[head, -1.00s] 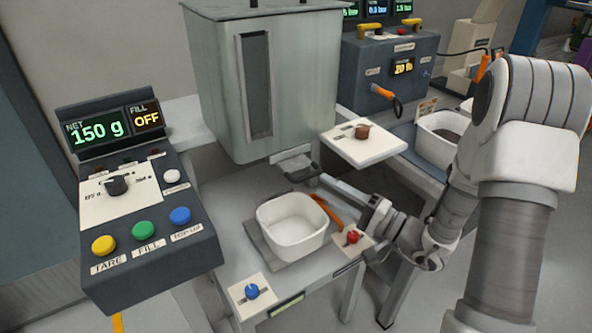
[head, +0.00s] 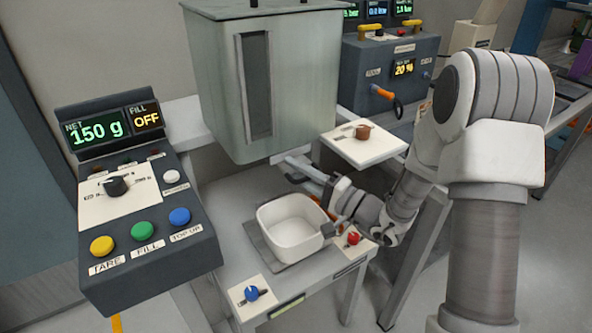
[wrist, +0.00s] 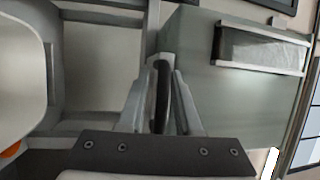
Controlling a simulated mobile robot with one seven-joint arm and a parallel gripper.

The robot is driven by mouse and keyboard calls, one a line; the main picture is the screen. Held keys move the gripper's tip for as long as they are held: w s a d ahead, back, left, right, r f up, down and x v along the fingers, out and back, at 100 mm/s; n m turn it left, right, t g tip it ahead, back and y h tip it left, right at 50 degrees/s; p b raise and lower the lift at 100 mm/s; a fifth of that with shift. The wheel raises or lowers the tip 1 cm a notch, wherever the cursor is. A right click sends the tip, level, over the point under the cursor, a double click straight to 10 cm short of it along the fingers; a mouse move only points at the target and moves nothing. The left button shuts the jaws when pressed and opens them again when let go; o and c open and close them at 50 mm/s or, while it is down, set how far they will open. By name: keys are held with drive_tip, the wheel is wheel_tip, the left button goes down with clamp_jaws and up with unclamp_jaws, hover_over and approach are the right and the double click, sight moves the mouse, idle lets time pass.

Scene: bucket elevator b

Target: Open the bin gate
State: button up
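The bin (head: 290,90) is a tall grey-green hopper with a dark window strip, above the bench. In the wrist view the bin (wrist: 250,85) fills the right side with its window strip. The gate's dark bar handle (wrist: 162,95) stands between my two fingers. My gripper (wrist: 161,85) is open around the handle, with a narrow gap on each side. In the head view my gripper (head: 300,170) is under the bin's front edge, and the gate there is mostly hidden by it.
A white tub (head: 292,228) stands on a grey plate below my gripper. The control panel (head: 140,215) reads 150 g, fill OFF. A red knob (head: 353,239) is near my arm.

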drive_tip(key=shift+r, duration=0.1)
clamp_jaws()
drive_tip(key=shift+r, duration=0.1)
